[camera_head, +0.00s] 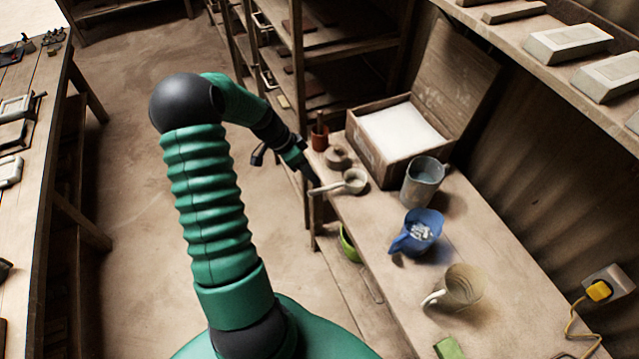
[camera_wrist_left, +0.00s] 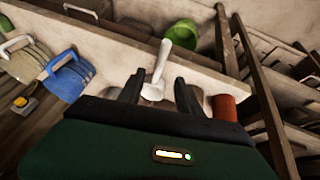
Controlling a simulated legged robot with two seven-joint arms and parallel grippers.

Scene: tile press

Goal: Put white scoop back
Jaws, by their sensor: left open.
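The white scoop (camera_head: 353,181) lies on the wooden table (camera_head: 505,275) at its left edge, its handle pointing left past the edge. My left gripper (camera_head: 310,176) is at this edge, close to the handle end. In the left wrist view the scoop (camera_wrist_left: 160,67) shows between the two open fingers of my left gripper (camera_wrist_left: 158,90); its bowl is partly hidden by the gripper body. I cannot tell whether a finger touches it. The fingers hold nothing. My right gripper does not show.
An open box (camera_head: 377,165) with white contents stands behind the scoop. A reddish pot (camera_head: 319,137) and a small brown round object (camera_head: 337,157) are beside it. A grey jug (camera_head: 423,182), blue jug (camera_head: 427,220) and beige jug (camera_head: 460,288) stand rightward. A green bowl (camera_head: 348,246) sits lower down.

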